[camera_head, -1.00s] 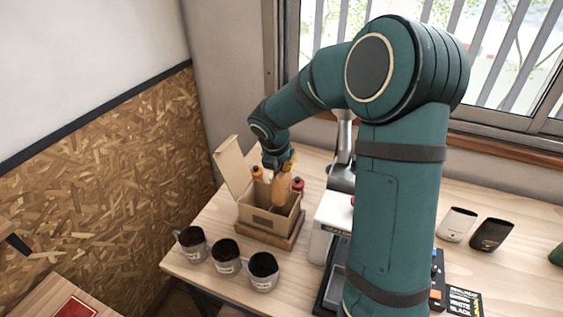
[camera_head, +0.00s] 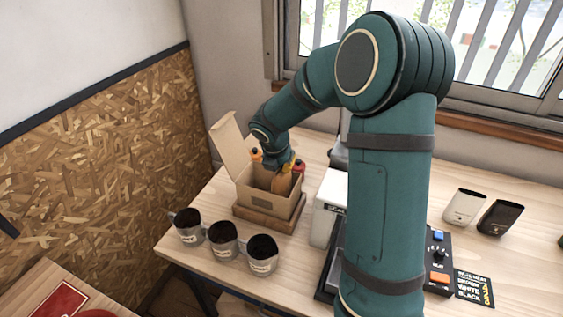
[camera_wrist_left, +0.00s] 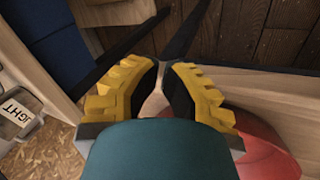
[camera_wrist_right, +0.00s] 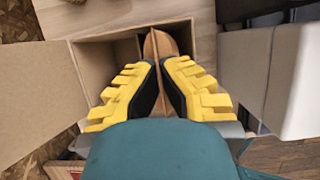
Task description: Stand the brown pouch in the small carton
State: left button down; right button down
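The brown pouch (camera_head: 279,183) is inside the small carton (camera_head: 266,197), its lower part hidden by the front wall. My right gripper (camera_head: 288,166) is shut on the pouch's top, just above the carton's opening. In the right wrist view the pouch (camera_wrist_right: 161,45) stands edge-on between the fingertips (camera_wrist_right: 161,68), close to the carton's side wall. Whether its base touches the carton floor is hidden. My left gripper (camera_wrist_left: 163,70) shows only in its own wrist view, empty, with a narrow gap between its fingers.
The carton's lid (camera_head: 230,146) stands up at its left; a wooden board (camera_head: 262,220) is under it. Several mugs (camera_head: 223,238) stand in front. A white machine (camera_head: 328,208) stands close on the right.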

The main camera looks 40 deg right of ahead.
aim_at(281, 172)
notch_tip(281, 172, down, 4)
jog(key=shift+r+b, duration=0.25)
jog(key=shift+b, duration=0.75)
jog(key=shift+f+b, duration=0.75)
jog(key=shift+f, duration=0.3)
jog(key=c, duration=0.6)
grip_release()
jog(key=shift+r, duration=0.1)
notch_tip(281, 172, up, 3)
jog(key=p, duration=0.3)
jog(key=shift+r+p, duration=1.95)
jog(key=shift+p, duration=0.05)
